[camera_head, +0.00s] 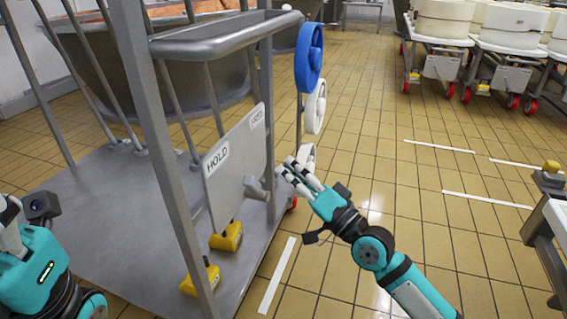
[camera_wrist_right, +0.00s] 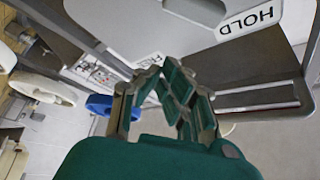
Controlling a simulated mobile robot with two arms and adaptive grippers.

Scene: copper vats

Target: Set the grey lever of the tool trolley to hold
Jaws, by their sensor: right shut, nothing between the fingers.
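The tool trolley (camera_head: 120,190) stands at the left in the head view. Its grey plate (camera_head: 236,165) has a HOLD label (camera_head: 217,160) on the near end and a second label (camera_head: 257,117) at the far upper end, too small to read. The grey lever (camera_head: 260,187) sticks out low on the plate, toward its far end and away from HOLD. My right gripper (camera_head: 287,170) is shut and empty, just right of the lever; contact cannot be told. In the right wrist view the HOLD label (camera_wrist_right: 250,18) shows above the closed fingers (camera_wrist_right: 172,75). My left gripper (camera_head: 8,212) is cut off at the left edge.
Yellow-capped parts (camera_head: 228,237) sit at the trolley's base. Blue (camera_head: 308,57) and white (camera_head: 315,107) round items hang at its far end. White tubs on red-wheeled carts (camera_head: 490,45) stand at the back right. The tiled floor (camera_head: 385,150) between is clear.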

